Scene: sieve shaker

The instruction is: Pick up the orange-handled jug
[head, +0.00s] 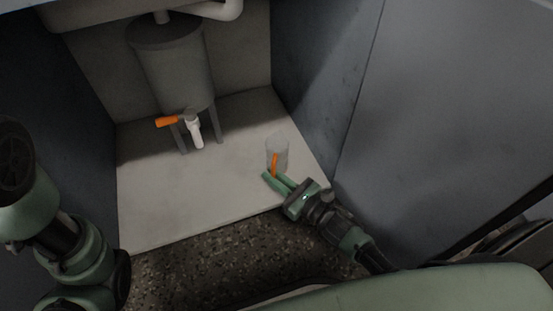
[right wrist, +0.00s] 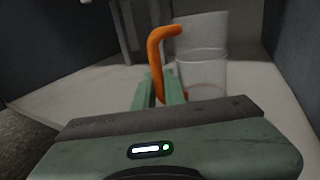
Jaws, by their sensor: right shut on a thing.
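The jug (head: 281,151) is clear with an orange handle (head: 275,164). It stands upright on the pale cabinet floor, near the right wall. My right gripper (head: 270,176) reaches in from the lower right and is shut on the orange handle. In the right wrist view the handle (right wrist: 158,60) rises between the green fingers (right wrist: 160,92), and the clear jug body (right wrist: 203,65) is just beyond, to the right. The fingertips are partly hidden behind the gripper's body there. My left arm shows at the left edge of the head view, but its gripper cannot be seen.
A grey tank (head: 174,66) on legs stands at the back left, with an orange-levered valve (head: 167,122) and white spout (head: 196,133). Dark walls close in both sides. The pale cabinet floor (head: 170,200) is clear at the front left. Speckled floor (head: 200,257) lies before it.

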